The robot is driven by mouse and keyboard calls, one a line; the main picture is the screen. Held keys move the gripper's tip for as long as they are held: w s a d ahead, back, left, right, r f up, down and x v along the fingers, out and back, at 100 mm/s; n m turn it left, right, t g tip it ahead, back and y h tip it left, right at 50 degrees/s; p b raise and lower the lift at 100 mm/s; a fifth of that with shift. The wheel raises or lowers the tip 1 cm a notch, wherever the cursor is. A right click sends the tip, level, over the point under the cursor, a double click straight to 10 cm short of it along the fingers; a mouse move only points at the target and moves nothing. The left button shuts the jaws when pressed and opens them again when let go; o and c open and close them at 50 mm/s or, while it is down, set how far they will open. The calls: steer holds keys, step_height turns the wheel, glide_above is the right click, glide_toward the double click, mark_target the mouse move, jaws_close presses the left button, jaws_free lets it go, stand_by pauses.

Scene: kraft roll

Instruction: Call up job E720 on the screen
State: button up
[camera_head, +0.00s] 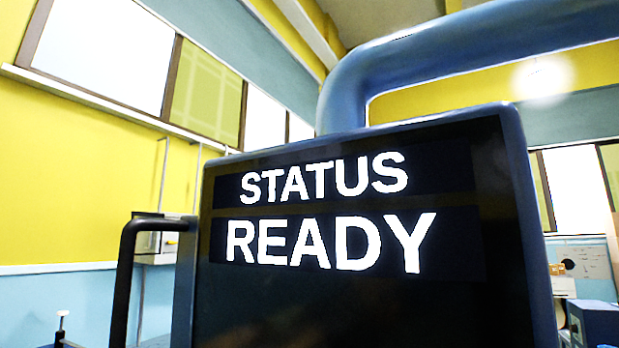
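A screen (350,305) in a dark blue housing fills the middle of the head view, close up and seen at a slant from below. Its white text reads "STATUS" (323,178) and, under it, "READY" (328,243). The lower part of the screen is dark, with no text that I can make out. No job number shows on the visible part, and the screen's bottom edge is cut off by the frame. My gripper is not in view.
A thick blue tube (345,90) rises behind the screen and bends right. A dark bar handle (122,280) stands at its left. A grey wall box (160,240) and a dark blue box (598,322) are farther back.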

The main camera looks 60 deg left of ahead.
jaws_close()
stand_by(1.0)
